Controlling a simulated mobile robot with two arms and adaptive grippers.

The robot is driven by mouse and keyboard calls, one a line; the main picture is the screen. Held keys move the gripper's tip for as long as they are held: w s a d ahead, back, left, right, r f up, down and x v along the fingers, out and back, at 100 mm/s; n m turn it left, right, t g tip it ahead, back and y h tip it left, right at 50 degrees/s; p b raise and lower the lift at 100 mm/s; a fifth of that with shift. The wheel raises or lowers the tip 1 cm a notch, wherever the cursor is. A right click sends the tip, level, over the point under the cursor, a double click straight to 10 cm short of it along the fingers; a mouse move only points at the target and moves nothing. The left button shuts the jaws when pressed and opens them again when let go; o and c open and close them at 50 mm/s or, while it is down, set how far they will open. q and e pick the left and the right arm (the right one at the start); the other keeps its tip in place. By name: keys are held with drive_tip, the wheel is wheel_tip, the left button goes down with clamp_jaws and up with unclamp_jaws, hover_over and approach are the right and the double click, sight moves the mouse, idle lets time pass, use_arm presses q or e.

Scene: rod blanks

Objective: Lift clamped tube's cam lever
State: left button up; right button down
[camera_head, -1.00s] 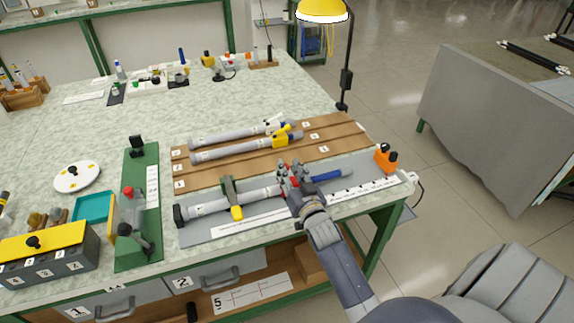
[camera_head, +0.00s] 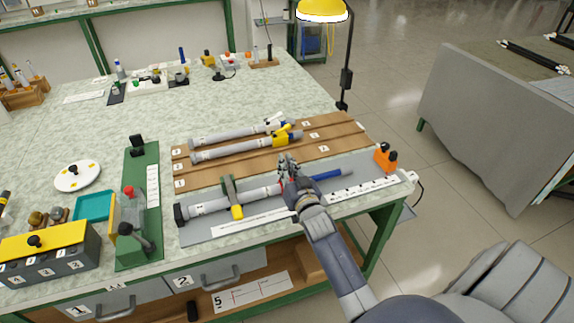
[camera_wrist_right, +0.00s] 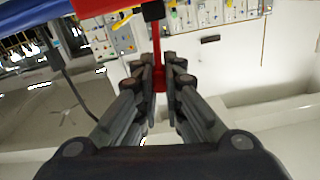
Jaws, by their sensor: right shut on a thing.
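The clamped tube (camera_head: 215,204) is grey and lies on the grey plate near the bench's front edge. A green and yellow clamp (camera_head: 232,198) crosses over it, and a blue rod (camera_head: 333,175) extends from its right end. My right gripper (camera_head: 287,164) is over the tube's collar, which it largely hides in the head view. In the right wrist view, a thin red cam lever (camera_wrist_right: 157,50) stands between my right gripper's fingers (camera_wrist_right: 157,75), which are shut on it. My left gripper is out of view.
Two grey tubes, one with a yellow collar (camera_head: 281,140), lie on a brown grooved board (camera_head: 335,131) behind. An orange block (camera_head: 385,157) stands at the plate's right end. A white scale strip (camera_head: 245,225) lies in front of the tube.

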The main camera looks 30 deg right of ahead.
drive_tip(key=shift+w+a+n, duration=0.1)
drive_tip(key=shift+a+n, duration=0.45)
drive_tip(key=shift+n, duration=0.45)
drive_tip(key=c, duration=1.7)
unclamp_jaws()
drive_tip(key=v, duration=1.2)
